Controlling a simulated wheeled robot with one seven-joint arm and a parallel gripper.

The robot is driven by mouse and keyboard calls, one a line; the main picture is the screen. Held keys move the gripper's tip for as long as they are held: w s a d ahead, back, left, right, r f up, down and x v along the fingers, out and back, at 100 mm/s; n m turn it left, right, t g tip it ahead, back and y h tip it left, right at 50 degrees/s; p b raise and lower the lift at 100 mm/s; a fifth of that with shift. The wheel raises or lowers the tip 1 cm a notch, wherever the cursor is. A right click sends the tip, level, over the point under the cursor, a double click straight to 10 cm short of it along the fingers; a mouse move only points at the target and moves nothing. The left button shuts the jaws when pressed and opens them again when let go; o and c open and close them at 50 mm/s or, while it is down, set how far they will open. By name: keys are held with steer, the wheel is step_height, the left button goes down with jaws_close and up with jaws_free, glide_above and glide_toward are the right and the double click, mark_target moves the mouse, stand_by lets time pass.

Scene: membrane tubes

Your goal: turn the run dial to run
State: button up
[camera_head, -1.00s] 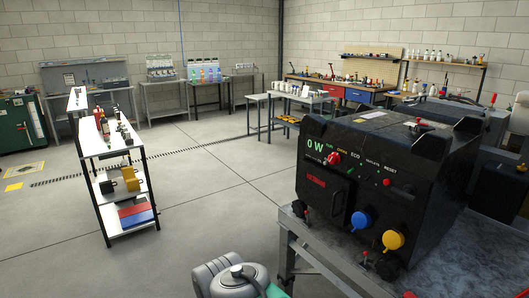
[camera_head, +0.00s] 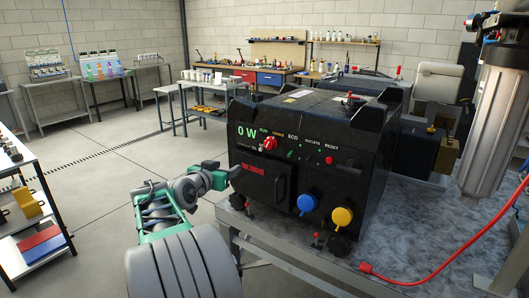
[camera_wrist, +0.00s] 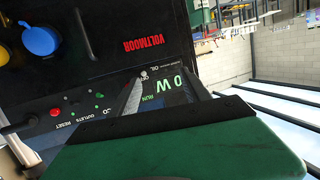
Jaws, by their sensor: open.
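The run dial (camera_head: 269,144) is a red knob on the upper front panel of the black generator (camera_head: 360,150), beside the green "0 W" readout (camera_head: 248,131) and the small RUN and CHOKE lettering. Its pointing direction is too small to tell. My gripper (camera_head: 234,172) is in front of the generator's left front edge, lower and to the left of the dial. In the wrist view the panel appears upside down, with my open, empty gripper (camera_wrist: 164,84) spread in front of the readout (camera_wrist: 174,85) and RUN lettering. The dial is not clearly visible there, perhaps behind a finger.
The generator stands on a grey metal table (camera_head: 420,225). Blue (camera_head: 307,203) and yellow (camera_head: 342,216) caps stick out low on its front. A red cable (camera_head: 440,278) and a clear filter housing (camera_head: 490,130) are at right. A shelf (camera_head: 30,220) stands left; floor between is open.

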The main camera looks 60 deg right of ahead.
mark_target(268, 145)
steer(key=s+d+r+m+g+h, duration=0.1)
steer(key=s+d, duration=0.1)
steer(key=d, duration=0.2)
steer(key=s+d+r+g+h+p, duration=0.1)
steer(key=s+d, duration=0.2)
steer(key=d, duration=0.2)
steer(key=s+d+r+m+g, duration=0.1)
steer(key=s+d, duration=0.1)
steer(key=d, duration=0.3)
steer(key=shift+s+d+m+h+p, duration=0.1)
steer(key=shift+s+m+h+p, duration=0.05)
steer(key=shift+m+h+p, duration=0.2)
steer(key=shift+c, duration=0.5)
jaws_close()
